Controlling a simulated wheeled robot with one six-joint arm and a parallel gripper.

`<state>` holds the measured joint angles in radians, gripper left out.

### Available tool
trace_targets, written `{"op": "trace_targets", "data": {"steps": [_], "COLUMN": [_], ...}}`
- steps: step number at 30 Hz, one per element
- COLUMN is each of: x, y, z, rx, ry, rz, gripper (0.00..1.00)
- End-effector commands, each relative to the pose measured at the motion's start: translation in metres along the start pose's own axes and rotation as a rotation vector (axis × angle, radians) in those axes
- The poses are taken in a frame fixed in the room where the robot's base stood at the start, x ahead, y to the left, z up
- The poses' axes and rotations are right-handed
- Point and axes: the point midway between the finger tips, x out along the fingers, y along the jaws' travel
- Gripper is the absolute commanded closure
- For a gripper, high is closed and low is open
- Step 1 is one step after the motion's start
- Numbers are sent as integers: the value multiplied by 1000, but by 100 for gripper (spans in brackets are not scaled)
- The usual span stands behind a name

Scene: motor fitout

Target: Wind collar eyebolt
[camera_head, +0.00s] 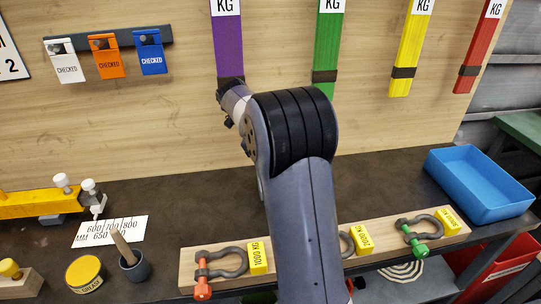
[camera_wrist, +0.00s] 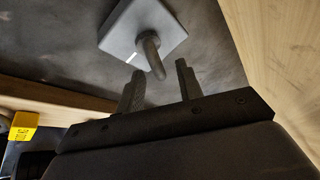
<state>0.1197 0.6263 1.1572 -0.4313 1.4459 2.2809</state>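In the wrist view a light grey square block (camera_wrist: 122,38) rests on the dark bench top, with a short white line on its face. A rounded grey piece, which looks like the collar eyebolt (camera_wrist: 150,47) seen edge-on, stands out of its middle. My gripper (camera_wrist: 160,68) is open, with its two fingers apart. The eyebolt's near end appears in line with the gap between the fingertips; I cannot tell whether it is between them. No contact shows. In the head view my arm hides the gripper, the block and the eyebolt.
A wooden rail (camera_head: 290,240) with several shackles and yellow tags lies along the bench front. A blue tray (camera_head: 480,185) is at right. A grease tin (camera_head: 85,273), a brush pot (camera_head: 135,268) and a yellow beam (camera_head: 40,203) are at left. Coloured slings hang on the wooden back wall (camera_head: 170,120).

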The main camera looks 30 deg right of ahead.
Motion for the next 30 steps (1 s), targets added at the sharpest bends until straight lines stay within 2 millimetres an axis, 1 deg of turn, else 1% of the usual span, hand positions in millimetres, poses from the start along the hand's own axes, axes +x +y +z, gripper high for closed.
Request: {"op": "trace_targets", "data": {"steps": [6, 8, 10, 13, 21, 25, 30], "x": [-1, -5, -14, -20, -46, -55, -61], "y": [0, 0, 0, 9, 34, 43, 49], "z": [0, 1, 1, 20, 68, 85, 96], "rx": [-1, 0, 1, -5, -4, -3, -2], "ry": [0, 0, -3, -2, 0, 0, 0], "rz": [2, 0, -4, -2, -1, 0, 0], "gripper": [65, 65, 65, 65, 65, 65, 65]}}
